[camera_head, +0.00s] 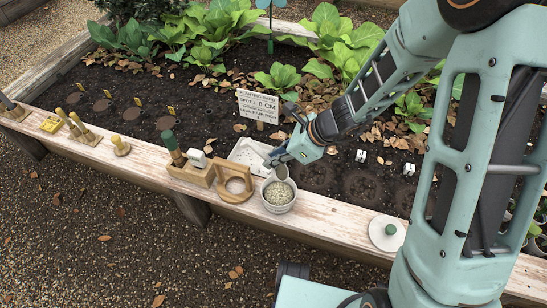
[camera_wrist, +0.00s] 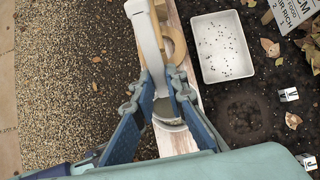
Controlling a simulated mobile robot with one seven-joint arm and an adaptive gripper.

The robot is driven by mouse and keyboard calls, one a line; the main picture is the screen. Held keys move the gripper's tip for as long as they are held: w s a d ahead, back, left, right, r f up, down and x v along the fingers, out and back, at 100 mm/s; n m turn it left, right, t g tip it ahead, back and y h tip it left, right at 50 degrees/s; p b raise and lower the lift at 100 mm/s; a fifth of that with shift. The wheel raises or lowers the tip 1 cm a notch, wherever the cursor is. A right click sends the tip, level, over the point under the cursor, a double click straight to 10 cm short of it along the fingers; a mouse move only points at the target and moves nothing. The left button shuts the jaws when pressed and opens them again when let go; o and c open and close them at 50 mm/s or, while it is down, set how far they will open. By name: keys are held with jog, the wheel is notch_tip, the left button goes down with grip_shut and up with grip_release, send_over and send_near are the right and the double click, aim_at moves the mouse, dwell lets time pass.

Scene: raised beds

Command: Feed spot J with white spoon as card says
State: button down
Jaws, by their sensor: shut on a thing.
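My gripper (camera_head: 279,158) is shut on the white spoon's handle (camera_wrist: 147,45), above the front plank. The spoon's bowl end (camera_wrist: 162,108) points down between my fingertips (camera_wrist: 160,95), at the round tub. The tub (camera_head: 278,196) holds pale granules; whether the bowl touches them I cannot tell. The planting card (camera_head: 258,106) stands in the soil; its small print is mostly unreadable, though "RICH" shows in the wrist view (camera_wrist: 296,14). White letter markers (camera_head: 361,156) stand by dark round soil patches (camera_head: 362,186); one marker (camera_wrist: 288,95) shows beside a patch in the wrist view.
A white speckled tray (camera_head: 250,153) lies just behind the tub. A white lid with a green knob (camera_head: 387,245) lies on the plank at right. Leafy plants fill the back.

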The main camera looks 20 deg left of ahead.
jog(key=p, duration=0.2)
jog(key=shift+a+r+h+p, duration=0.1)
jog(key=shift+r+h+p, duration=0.2)
jog(key=shift+r, duration=0.05)
jog(key=shift+p, duration=0.4)
jog(key=h+p, duration=0.2)
jog(key=p, duration=0.4)
jog(key=shift+r+p, duration=0.15)
jog(key=shift+p, duration=0.2)
jog(key=h+p, duration=0.2)
jog(key=p, duration=1)
jog(key=shift+r, duration=0.2)
jog(key=p, duration=0.2)
jog(key=shift+f+h+p, duration=0.1)
jog(key=shift+h+p, duration=0.2)
jog(key=shift+h, duration=0.1)
